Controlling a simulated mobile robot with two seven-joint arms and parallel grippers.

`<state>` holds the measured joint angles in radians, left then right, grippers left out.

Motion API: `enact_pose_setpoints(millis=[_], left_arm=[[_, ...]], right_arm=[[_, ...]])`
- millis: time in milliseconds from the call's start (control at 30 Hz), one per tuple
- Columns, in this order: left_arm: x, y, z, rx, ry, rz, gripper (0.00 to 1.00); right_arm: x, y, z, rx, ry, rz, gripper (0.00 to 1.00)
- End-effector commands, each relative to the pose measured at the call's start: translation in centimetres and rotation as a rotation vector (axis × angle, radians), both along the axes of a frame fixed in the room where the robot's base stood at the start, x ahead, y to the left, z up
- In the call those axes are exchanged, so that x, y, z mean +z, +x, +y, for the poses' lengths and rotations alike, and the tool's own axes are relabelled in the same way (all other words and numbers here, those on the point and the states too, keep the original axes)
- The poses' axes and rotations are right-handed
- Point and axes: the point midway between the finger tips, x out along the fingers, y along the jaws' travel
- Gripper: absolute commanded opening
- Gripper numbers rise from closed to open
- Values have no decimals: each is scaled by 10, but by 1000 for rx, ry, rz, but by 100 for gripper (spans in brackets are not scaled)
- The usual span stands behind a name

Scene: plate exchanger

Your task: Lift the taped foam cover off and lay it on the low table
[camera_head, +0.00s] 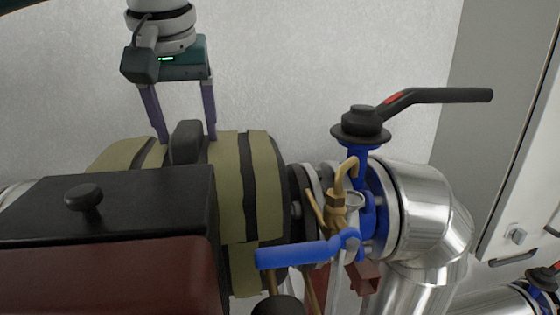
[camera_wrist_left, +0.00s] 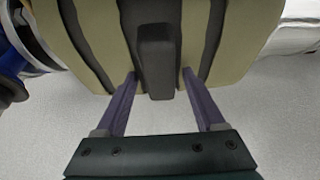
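The taped foam cover (camera_head: 231,190) is olive-coloured with black tape bands, and sits around the pipework left of the blue valve. A dark grip block (camera_head: 187,141) stands up from its top; it also shows in the left wrist view (camera_wrist_left: 155,65). My left gripper (camera_head: 187,139) comes down from above with its two purple fingers spread, one on each side of the block. The left wrist view shows gaps between the fingers (camera_wrist_left: 158,80) and the block. The cover's lower front is hidden behind a dark box. My right gripper and the low table are not in view.
A black and dark red box with a round knob (camera_head: 84,198) stands in front at the left. A valve with a black lever (camera_head: 437,96), a blue handle (camera_head: 296,253) and brass fittings (camera_head: 338,203) sit right of the cover. A shiny metal pipe elbow (camera_head: 432,205) is beyond.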

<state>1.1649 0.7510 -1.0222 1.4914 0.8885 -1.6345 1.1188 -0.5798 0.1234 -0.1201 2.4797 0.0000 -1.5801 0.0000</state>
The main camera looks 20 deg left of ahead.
Motion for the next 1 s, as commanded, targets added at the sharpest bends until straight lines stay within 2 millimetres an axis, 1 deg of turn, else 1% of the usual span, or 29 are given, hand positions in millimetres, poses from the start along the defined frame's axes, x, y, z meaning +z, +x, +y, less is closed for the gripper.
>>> enact_pose_setpoints(millis=[33, 67, 600, 1000], left_arm=[[0, 0, 0, 0, 0, 0, 64], [0, 0, 0, 0, 0, 0, 61], [0, 0, 0, 0, 0, 0, 0], [0, 0, 0, 0, 0, 0, 0]], right_arm=[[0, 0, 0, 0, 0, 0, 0], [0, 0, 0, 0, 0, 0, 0], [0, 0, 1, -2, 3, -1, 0], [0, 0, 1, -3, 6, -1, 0]])
